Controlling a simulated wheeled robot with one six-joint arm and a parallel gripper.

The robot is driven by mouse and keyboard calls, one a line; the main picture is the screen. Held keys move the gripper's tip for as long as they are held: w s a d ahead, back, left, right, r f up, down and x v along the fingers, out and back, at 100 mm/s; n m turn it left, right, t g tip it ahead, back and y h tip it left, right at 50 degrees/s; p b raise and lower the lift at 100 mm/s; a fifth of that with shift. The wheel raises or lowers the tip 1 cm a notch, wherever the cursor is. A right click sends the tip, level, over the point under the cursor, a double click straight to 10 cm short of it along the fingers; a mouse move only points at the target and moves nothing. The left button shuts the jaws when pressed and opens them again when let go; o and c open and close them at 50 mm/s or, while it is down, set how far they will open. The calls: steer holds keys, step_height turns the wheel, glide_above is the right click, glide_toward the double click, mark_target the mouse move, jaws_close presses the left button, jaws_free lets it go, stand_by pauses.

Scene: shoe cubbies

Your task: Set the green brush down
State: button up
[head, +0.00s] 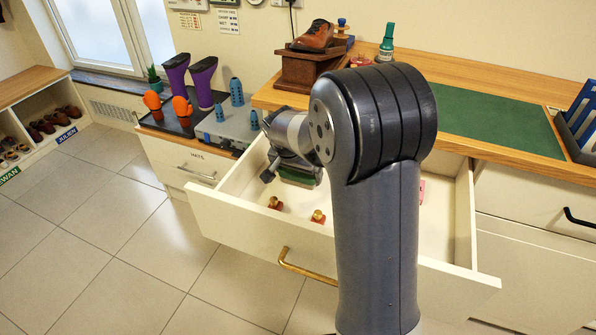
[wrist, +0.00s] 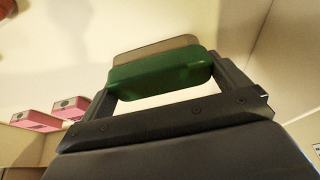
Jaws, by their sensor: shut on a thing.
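The green brush (wrist: 160,73) is between my gripper's two fingers in the wrist view, with a pale tan strip along its far side. My gripper (wrist: 165,85) is shut on it. In the head view my gripper (head: 292,172) is over the left part of the open white drawer (head: 240,255), and a bit of the green brush (head: 298,181) shows below the jaws. I cannot tell whether the brush touches the drawer floor. My arm hides the middle of the drawer.
Two small red-and-brass items (head: 318,217) lie in the drawer near its front. Pink boxes (wrist: 70,107) show at the left in the wrist view. A green mat (head: 500,118) lies on the counter. A brown shoe (head: 313,36) sits on a wooden box behind the drawer.

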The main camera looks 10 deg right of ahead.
steer(key=shift+f, duration=0.2)
steer(key=o, duration=0.7)
steer(key=shift+r, duration=0.1)
steer(key=shift+r, duration=0.25)
steer(key=p+v, duration=0.2)
steer(key=v, duration=0.9)
steer(key=shift+s+r, duration=0.1)
steer(key=shift+r, duration=0.25)
